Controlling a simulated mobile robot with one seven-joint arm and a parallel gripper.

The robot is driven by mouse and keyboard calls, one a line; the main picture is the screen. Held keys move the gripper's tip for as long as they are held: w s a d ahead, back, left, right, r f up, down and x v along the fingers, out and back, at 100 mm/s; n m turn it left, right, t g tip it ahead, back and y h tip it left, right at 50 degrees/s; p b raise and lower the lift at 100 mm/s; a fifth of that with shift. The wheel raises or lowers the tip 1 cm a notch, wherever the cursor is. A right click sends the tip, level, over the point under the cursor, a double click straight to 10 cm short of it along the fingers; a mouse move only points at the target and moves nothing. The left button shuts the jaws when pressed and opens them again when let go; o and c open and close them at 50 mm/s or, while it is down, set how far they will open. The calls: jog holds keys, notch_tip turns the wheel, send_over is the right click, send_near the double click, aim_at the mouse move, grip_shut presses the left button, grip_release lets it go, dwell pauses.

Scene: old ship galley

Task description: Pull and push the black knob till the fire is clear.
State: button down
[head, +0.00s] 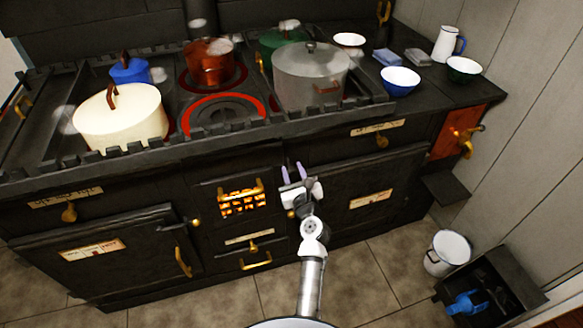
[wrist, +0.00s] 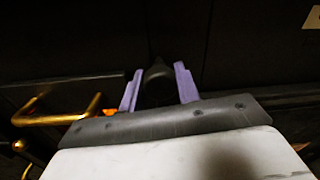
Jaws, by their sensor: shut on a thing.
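The black knob (wrist: 158,72) shows in the wrist view between the two purple fingers of my gripper (wrist: 159,85). The fingers are shut on it, one on each side. In the head view my gripper (head: 294,174) is at the stove front, just right of the fire grate. The knob cannot be made out there against the dark front. The fire (head: 242,203) glows orange and yellow behind the grate bars, below a brass handle (head: 240,187).
Pots stand on the stove top, among them a cream pot (head: 120,118) and a grey pot (head: 311,78). A brass rail handle (wrist: 70,118) lies close left of my gripper in the wrist view. A white bucket (head: 447,252) and a dark box (head: 490,285) stand on the floor at right.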

aim_at(295, 175)
jog(key=v, duration=0.5)
jog(key=shift+d, duration=0.1)
jog(key=shift+w, duration=0.1)
jog(key=c, duration=1)
grip_release()
